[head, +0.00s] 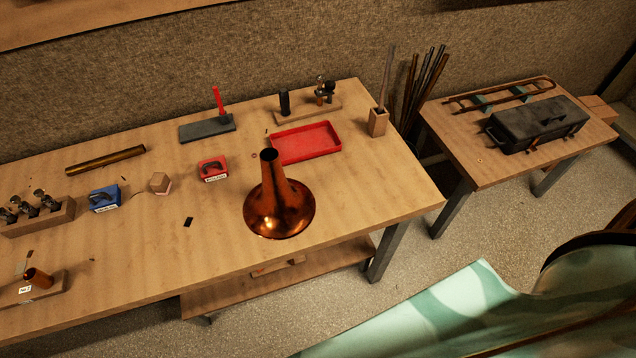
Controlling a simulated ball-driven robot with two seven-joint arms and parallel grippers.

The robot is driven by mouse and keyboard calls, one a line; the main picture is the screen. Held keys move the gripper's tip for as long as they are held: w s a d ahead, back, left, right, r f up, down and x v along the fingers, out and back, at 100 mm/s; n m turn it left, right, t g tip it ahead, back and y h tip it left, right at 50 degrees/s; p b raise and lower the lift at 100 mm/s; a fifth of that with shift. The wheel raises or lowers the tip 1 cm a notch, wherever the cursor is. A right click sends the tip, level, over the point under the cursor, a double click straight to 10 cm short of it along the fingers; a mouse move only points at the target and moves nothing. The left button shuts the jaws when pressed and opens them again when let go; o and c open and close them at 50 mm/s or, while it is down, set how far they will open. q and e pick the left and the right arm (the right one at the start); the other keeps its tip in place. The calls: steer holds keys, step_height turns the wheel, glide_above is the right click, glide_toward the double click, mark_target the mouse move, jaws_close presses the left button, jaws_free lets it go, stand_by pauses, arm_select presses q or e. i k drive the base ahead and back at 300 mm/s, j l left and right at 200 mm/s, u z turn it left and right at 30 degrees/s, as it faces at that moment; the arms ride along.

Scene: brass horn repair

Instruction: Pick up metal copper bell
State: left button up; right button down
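The copper bell (279,207) stands upright on the wooden workbench (345,220), flared rim down and narrow open end up. It is near the bench's front edge, in front of the red tray. Its surface is shiny and its whole near side shows. Neither of my grippers is in the head view, and nothing is touching the bell from above.
A red tray (306,142) lies just behind the bell, and a small red box (212,169) is to its left. A wooden holder (378,122) stands at the back right. A second table (480,160) with a black toolbox (538,124) is at right. Bench space right of the bell is clear.

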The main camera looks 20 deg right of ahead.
mark_target(280, 208)
steer(key=z, duration=1.2)
steer(key=k+j+z, duration=0.2)
steer(key=j+z, duration=0.2)
steer(key=k+j+z, duration=0.25)
steer(key=z, duration=0.15)
steer(key=k+j+z, duration=0.2)
steer(key=z, duration=0.25)
steer(key=k+j, duration=0.1)
steer(key=k, duration=0.2)
steer(key=i+j, duration=0.35)
steer(key=i+u, duration=0.05)
steer(key=i, duration=0.05)
